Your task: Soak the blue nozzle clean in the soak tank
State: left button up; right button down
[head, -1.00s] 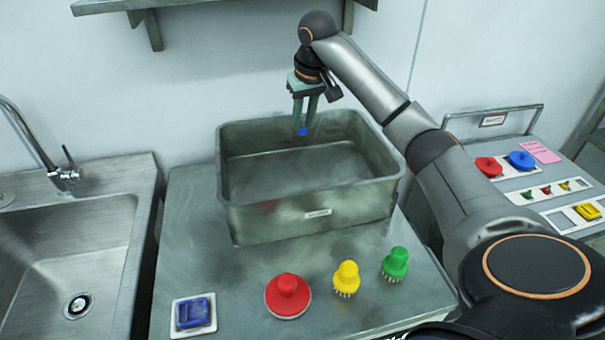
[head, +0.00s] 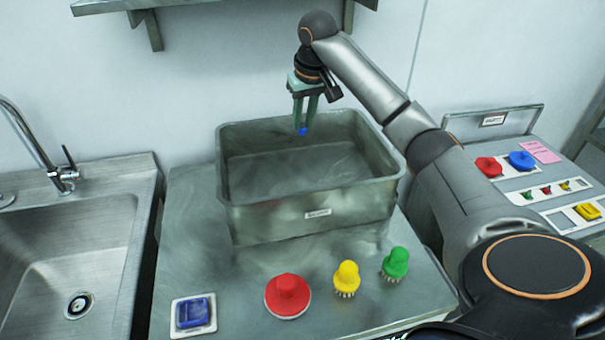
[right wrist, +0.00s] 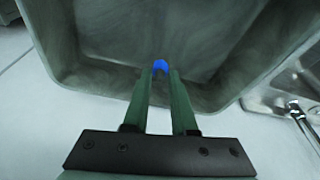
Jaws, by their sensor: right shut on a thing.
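The soak tank (head: 255,222) is a grey metal box with an open top on the steel counter. My right gripper (head: 303,128) points down over the back part of the tank. It is shut on the small blue nozzle (head: 302,132), which shows between the fingertips. In the right wrist view the nozzle (right wrist: 160,67) sits at the tips of the green fingers, with the tank wall (right wrist: 100,75) behind. How deep the nozzle hangs relative to the rim is hard to tell. My left gripper is not in view.
On the counter in front of the tank stand a blue block on a white pad (head: 193,314), a red knobbed disc (head: 288,296), a yellow brush (head: 346,278) and a green brush (head: 395,263). A sink (head: 75,240) is at left, a panel (head: 545,180) with coloured parts at right.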

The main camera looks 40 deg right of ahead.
aim_at(304, 128)
jog(key=shift+r, duration=2)
